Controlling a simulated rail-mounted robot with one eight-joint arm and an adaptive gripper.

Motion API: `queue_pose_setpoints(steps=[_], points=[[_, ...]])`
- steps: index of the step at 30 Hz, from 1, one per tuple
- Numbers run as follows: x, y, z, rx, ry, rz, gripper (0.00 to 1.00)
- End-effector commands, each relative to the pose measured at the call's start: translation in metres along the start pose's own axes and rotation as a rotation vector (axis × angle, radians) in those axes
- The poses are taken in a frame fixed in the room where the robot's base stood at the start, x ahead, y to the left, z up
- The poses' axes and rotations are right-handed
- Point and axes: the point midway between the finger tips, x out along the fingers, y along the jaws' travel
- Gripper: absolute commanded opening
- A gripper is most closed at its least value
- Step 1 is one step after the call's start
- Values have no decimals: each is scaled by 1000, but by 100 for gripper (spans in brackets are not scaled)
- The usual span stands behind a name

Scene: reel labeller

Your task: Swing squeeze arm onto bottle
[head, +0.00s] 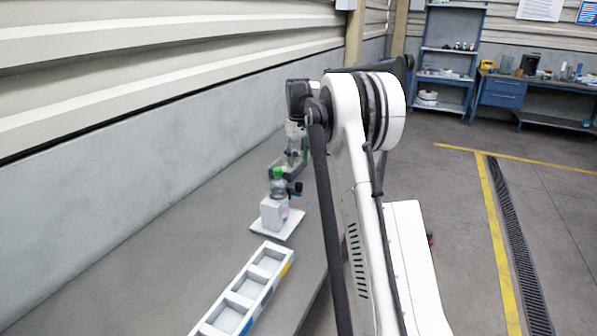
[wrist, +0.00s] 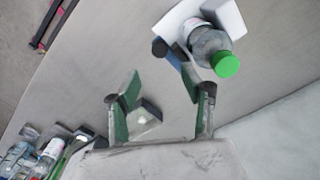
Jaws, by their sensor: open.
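The clear bottle with a green cap (head: 279,184) stands upright in the white labeller (head: 271,216) on the table; the bottle (wrist: 208,42) also shows at the top of the wrist view. A dark and blue part, seemingly the squeeze arm (wrist: 172,53), is beside the bottle, apart from its cap; in the head view a small dark-blue knob (head: 298,189) shows right of the bottle. My gripper (wrist: 161,80) is open with green pads and nothing visible between them. Its right fingertip is close to the squeeze arm; contact cannot be told.
A white divided tray (head: 246,290) lies on the table in front of the labeller. Several other bottles (wrist: 35,150) show at the lower left of the wrist view. A grey wall (head: 130,180) runs along the table's left side. The table between wall and labeller is clear.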

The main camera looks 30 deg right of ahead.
Motion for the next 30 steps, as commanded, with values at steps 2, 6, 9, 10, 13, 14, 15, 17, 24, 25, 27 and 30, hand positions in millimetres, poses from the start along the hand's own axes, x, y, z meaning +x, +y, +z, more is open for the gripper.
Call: queue_pose_setpoints(steps=[2, 6, 9, 10, 13, 14, 15, 17, 24, 25, 27, 30], points=[[-9, 0, 0, 0, 0, 0, 42], [-17, 0, 0, 0, 0, 0, 42], [-19, 0, 0, 0, 0, 0, 42], [-19, 0, 0, 0, 0, 0, 42], [-19, 0, 0, 0, 0, 0, 42], [-19, 0, 0, 0, 0, 0, 42], [-19, 0, 0, 0, 0, 0, 42], [-19, 0, 0, 2, 0, 0, 34], [-23, 19, -17, 164, -18, -29, 2], [-23, 23, -20, 205, -23, -36, 0], [-23, 32, -28, 309, -38, -52, 0], [-22, 46, -36, 461, -61, -75, 0]])
